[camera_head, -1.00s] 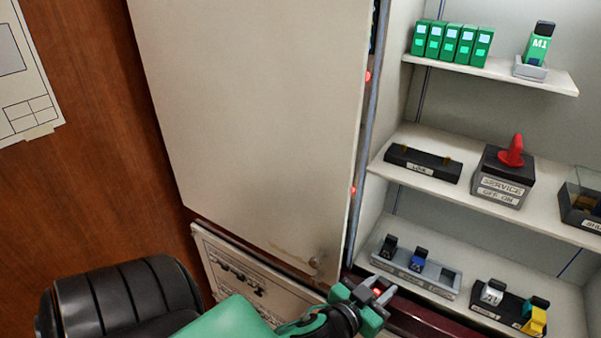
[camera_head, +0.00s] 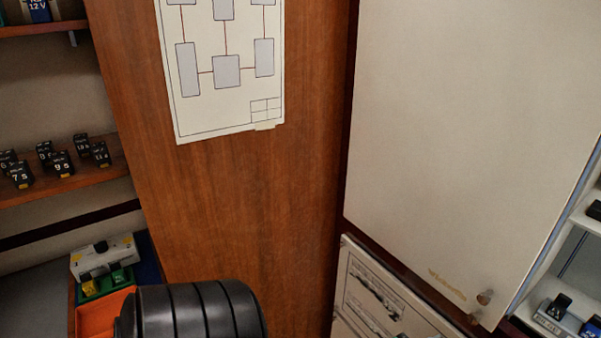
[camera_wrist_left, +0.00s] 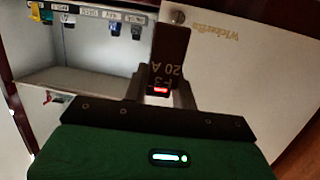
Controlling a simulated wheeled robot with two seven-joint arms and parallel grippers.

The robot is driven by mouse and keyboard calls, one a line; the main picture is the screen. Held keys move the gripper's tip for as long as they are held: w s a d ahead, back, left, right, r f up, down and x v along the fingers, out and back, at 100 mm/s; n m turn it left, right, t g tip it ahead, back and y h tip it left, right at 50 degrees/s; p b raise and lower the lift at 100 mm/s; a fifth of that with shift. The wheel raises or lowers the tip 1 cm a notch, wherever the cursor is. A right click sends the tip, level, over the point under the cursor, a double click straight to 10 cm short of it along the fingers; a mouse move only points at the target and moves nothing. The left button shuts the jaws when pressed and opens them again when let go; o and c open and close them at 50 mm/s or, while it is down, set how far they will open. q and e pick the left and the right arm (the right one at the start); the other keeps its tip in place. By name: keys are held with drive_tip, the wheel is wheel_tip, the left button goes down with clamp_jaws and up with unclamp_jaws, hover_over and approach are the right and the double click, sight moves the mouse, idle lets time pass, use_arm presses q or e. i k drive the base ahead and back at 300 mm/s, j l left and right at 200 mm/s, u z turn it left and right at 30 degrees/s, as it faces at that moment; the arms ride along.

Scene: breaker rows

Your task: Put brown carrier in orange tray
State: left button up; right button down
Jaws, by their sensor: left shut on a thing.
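A dark brown carrier (camera_wrist_left: 168,50) with the marking "F-3 20 A" and a small red light near its base stands out of my left gripper (camera_wrist_left: 168,92) in the left wrist view. The gripper is shut on it, and the fingers hide its lower end. The orange tray (camera_head: 97,317) shows at the lower left of the head view, partly hidden by my black arm link. The left gripper itself is outside the head view. My right gripper is in neither current view.
A green tray (camera_head: 105,287) with a yellow and a green piece and a white box (camera_head: 92,258) sit behind the orange tray. A shelf (camera_head: 75,182) of black blocks is above. A white cabinet door (camera_head: 460,130) stands right; the wrist view shows an open shelf (camera_wrist_left: 85,75).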

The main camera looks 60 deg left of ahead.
sight(111, 317)
drive_tip(key=i+j+u, duration=0.1)
drive_tip(key=u, duration=2.95)
drive_tip(key=i+l+u, duration=0.1)
drive_tip(key=l, duration=0.15)
drive_tip(key=i+l+u, duration=0.1)
drive_tip(key=l, duration=0.15)
